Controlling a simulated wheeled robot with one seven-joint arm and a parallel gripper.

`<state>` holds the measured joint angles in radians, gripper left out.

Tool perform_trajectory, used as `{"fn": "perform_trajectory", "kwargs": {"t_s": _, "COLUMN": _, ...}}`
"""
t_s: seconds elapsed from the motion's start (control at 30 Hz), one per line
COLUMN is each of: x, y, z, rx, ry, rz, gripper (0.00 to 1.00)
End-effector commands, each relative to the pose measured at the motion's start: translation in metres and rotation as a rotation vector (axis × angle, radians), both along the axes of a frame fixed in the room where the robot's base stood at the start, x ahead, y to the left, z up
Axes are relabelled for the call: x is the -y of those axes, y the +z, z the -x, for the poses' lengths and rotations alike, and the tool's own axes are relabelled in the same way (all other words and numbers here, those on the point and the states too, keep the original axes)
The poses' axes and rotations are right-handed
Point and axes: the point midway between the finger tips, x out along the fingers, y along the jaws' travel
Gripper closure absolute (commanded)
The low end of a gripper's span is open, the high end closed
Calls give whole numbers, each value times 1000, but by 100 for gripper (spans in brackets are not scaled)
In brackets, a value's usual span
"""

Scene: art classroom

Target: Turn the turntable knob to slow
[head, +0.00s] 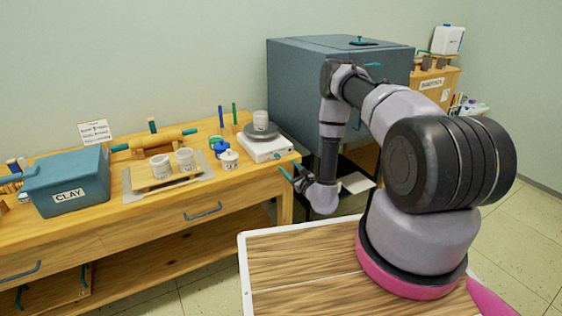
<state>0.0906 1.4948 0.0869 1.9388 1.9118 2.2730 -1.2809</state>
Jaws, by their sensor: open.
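The turntable (266,147) is a white box with a dark grey disc (261,131) on top, at the right end of the wooden workbench. A pale cup (260,119) stands on the disc. A small teal knob (278,156) seems to sit on the box's front right side; its setting is too small to read. My gripper (289,176) is open and empty, just off the bench's right end, lower and to the right of the turntable. It looks apart from the knob. Its fingers are small and dark here.
A white jar (229,159) and a blue item (220,148) stand left of the turntable. Farther left are a board with two cups (160,167), a rolling pin (160,139) and a teal CLAY bin (68,181). A large blue-grey kiln-like box (300,85) stands behind my arm.

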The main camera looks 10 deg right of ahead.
Motion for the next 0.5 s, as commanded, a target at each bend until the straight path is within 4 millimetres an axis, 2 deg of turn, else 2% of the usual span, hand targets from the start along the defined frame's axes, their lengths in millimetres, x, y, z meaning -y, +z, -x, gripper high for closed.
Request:
{"fn": "perform_trajectory", "kwargs": {"t_s": 0.03, "x": -4, "y": 1, "z": -11, "rx": 5, "ry": 1, "rz": 0, "gripper": 41}}
{"fn": "perform_trajectory", "kwargs": {"t_s": 0.2, "x": -13, "y": 1, "z": -41, "rx": 3, "ry": 1, "rz": 0, "gripper": 41}}
{"fn": "perform_trajectory", "kwargs": {"t_s": 0.4, "x": -21, "y": 1, "z": -63, "rx": 1, "ry": 2, "rz": -1, "gripper": 41}}
{"fn": "perform_trajectory", "kwargs": {"t_s": 0.5, "x": -22, "y": 0, "z": -67, "rx": -1, "ry": 2, "rz": -1, "gripper": 41}}
